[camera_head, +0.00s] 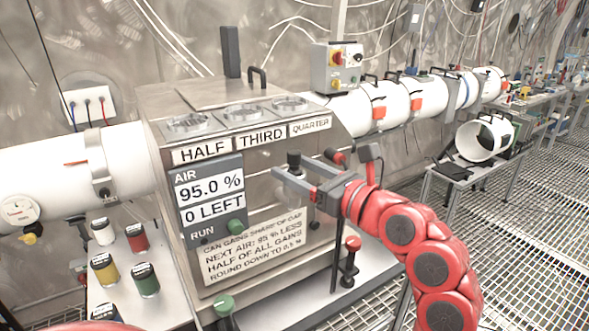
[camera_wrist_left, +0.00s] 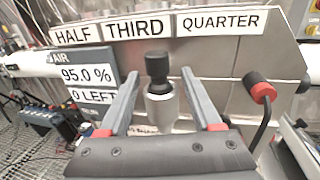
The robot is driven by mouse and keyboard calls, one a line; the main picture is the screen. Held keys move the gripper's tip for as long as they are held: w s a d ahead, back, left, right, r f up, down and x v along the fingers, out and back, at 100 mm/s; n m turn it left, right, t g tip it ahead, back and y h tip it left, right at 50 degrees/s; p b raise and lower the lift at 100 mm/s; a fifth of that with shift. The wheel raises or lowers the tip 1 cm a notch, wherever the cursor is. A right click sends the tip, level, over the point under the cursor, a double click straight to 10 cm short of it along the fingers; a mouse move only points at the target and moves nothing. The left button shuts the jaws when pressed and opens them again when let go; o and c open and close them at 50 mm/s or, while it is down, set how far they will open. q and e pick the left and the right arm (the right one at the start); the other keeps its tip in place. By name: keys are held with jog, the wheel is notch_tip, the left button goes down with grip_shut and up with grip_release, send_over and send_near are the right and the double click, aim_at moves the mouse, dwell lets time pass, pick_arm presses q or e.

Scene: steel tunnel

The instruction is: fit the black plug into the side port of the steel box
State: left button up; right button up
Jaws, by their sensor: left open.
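The steel box (camera_head: 262,190) stands at the centre of the head view, with label plates and an air panel on its front. My left gripper (camera_head: 296,179) is open in front of the box's right part. A black-topped piece with a steel lower body, apparently the black plug (camera_head: 294,158), shows at its fingers. In the left wrist view the black plug (camera_wrist_left: 157,68) stands upright between the spread fingers of the left gripper (camera_wrist_left: 163,85), with gaps on both sides. I cannot tell what supports it. I cannot make out the side port. My right gripper is not in view.
Several coloured jars (camera_head: 139,240) stand left. White pipes (camera_head: 60,170) flank the box.

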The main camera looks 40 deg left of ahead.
pick_arm(q)
jog(key=s+d+b, duration=0.2)
jog(key=d+b, duration=0.1)
jog(key=d, duration=1.3)
jog(key=shift+s+d, duration=0.25)
jog(key=shift+s, duration=0.15)
jog(key=shift+f, duration=0.1)
